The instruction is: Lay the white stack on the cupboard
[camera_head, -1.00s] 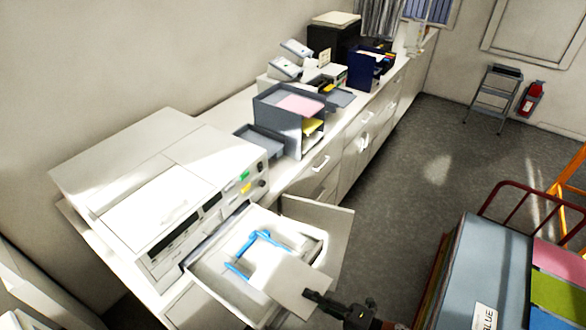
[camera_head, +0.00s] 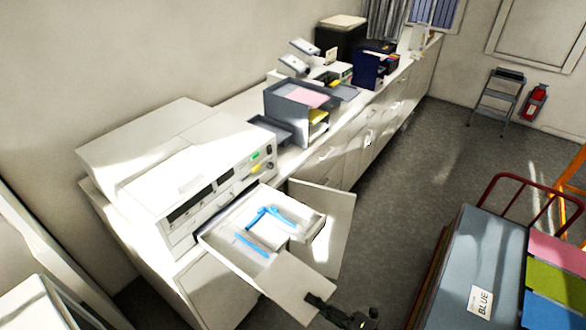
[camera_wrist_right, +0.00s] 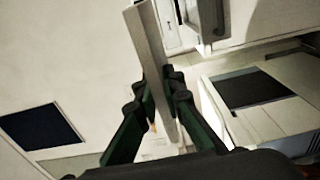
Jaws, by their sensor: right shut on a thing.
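My right gripper (camera_head: 318,304) is shut on the near right edge of a flat white stack (camera_head: 290,285). The stack is tilted and appears in front of the printer's pulled-out paper tray (camera_head: 214,236), overlapping its near end in the picture. In the right wrist view the stack (camera_wrist_right: 150,60) is seen edge-on, clamped between the fingertips of the right gripper (camera_wrist_right: 163,90). The long white cupboard (camera_head: 345,158) runs along the wall beyond the printer. My left gripper is not in view.
The large white printer (camera_head: 185,165) stands at left; its tray has blue guides (camera_head: 272,215). A white panel (camera_head: 335,205) sticks out beside the tray. Grey trays (camera_head: 285,110) and devices crowd the cupboard top. A grey-topped cart (camera_head: 480,245) stands at right, with floor between.

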